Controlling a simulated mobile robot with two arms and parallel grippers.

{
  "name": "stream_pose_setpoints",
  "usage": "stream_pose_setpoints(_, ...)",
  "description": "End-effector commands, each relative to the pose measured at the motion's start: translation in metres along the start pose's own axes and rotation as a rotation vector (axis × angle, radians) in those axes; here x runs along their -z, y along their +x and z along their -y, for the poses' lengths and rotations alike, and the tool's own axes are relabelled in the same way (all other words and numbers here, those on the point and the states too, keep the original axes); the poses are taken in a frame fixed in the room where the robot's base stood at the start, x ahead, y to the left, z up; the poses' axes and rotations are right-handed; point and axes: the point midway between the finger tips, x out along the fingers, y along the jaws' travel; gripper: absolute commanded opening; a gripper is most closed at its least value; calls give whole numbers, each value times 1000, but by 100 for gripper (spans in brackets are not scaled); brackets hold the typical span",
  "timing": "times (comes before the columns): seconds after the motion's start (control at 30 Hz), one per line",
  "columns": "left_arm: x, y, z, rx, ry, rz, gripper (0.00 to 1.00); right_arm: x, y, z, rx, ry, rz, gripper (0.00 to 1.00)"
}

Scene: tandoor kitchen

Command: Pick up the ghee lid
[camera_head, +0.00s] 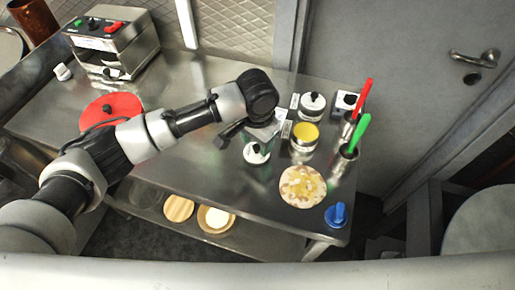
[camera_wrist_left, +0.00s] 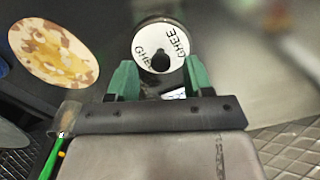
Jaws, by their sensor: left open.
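The ghee lid (camera_wrist_left: 150,38) is a white disc marked GHEE with a black knob, at the top middle of the left wrist view. In the head view the white lid (camera_head: 250,157) shows at the steel table's front, just below my left gripper (camera_head: 260,136). In the left wrist view my left gripper (camera_wrist_left: 161,75) is open, its green fingers on either side of the lower part of the lid, with the black knob between their tips. I cannot tell whether the fingers touch the lid. My right gripper is not in view.
A yellow-topped jar (camera_head: 305,132), another white-lidded container (camera_head: 312,103), and holders with red (camera_head: 363,97) and green (camera_head: 360,132) handles stand to the right. A speckled flatbread (camera_head: 302,187) and a blue object (camera_head: 337,215) lie nearer the right end. A red lid (camera_head: 111,107) lies left.

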Motion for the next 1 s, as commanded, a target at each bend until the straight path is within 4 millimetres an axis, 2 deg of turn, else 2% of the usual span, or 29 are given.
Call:
stream_pose_setpoints(0.1, -1, 15, 0, 0, -1, 2, 51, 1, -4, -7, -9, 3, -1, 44)
stream_pose_setpoints(0.2, 0, 22, 0, 0, 0, 0, 51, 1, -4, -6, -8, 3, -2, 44)
stream_pose_setpoints(0.43, 0, 22, 0, 0, 0, -1, 50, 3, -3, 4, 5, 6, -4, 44)
stream_pose_setpoints(0.77, 0, 22, 0, 1, 0, -1, 0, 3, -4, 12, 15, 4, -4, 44)
stream_pose_setpoints(1.0, 0, 22, 0, 1, 0, -1, 0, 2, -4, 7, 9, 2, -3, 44)
